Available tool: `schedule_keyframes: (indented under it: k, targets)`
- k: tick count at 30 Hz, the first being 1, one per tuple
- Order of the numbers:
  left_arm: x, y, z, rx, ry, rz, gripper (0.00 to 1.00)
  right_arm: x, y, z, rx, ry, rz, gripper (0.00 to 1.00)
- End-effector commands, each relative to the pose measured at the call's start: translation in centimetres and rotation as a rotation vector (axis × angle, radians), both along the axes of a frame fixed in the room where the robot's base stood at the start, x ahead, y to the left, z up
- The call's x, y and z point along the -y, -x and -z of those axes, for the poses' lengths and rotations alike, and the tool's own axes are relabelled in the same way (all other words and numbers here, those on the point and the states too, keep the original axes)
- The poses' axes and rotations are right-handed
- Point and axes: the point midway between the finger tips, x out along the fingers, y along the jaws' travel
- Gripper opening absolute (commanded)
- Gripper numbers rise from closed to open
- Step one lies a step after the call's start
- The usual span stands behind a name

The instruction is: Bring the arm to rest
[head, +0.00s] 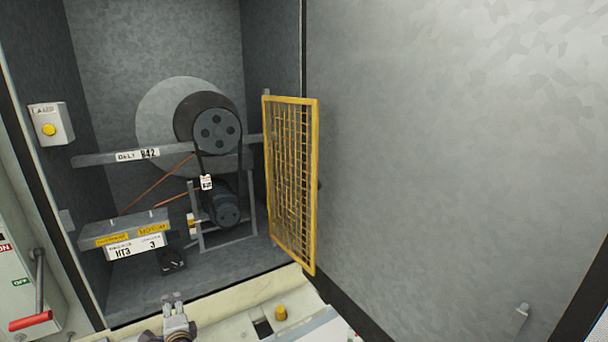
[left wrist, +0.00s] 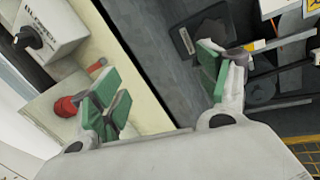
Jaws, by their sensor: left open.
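My left gripper (head: 173,299) is at the bottom of the head view, low in front of the open cabinet's sill. In the left wrist view its two green-padded fingers (left wrist: 165,95) are spread apart with nothing between them. Behind the gap are the pale sill and the dark cabinet floor. The gripper appears clear of the belt drive (head: 216,131) inside the cabinet. My right gripper shows in neither view.
A yellow mesh guard (head: 290,180) stands swung out at the cabinet's right. A grey panel (head: 450,140) fills the right side. A red-handled lever (head: 32,320) is at lower left. A yellow-button box (head: 50,125) is on the left wall.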

Motion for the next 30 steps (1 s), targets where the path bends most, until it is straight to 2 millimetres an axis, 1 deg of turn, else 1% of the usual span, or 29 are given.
schedule_keyframes:
  k: [1,6,11,15,18,21,24,30]
  targets:
    - [0.5,1.3,0.8,-0.003,0.081,-0.024,0.76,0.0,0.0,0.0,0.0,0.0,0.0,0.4]
    - [2.6,5.7,3.4,-0.023,0.364,-0.125,0.76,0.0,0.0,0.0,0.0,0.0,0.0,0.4]
    - [5.1,10.0,5.3,-0.06,0.616,-0.23,0.76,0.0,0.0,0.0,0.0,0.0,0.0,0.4]
    - [7.7,14.0,6.5,-0.107,0.822,-0.328,0.76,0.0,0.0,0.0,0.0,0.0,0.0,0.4]
    - [9.6,16.8,6.9,-0.148,0.956,-0.4,0.76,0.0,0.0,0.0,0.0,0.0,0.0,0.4]
    - [11.2,18.9,7.0,-0.183,1.053,-0.456,0.76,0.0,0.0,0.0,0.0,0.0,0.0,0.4]
    - [12.4,20.6,7.0,-0.214,1.123,-0.501,0.76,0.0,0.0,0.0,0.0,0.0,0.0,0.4]
    - [14.3,23.2,6.7,-0.263,1.224,-0.568,0.76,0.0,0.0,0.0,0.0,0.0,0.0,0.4]
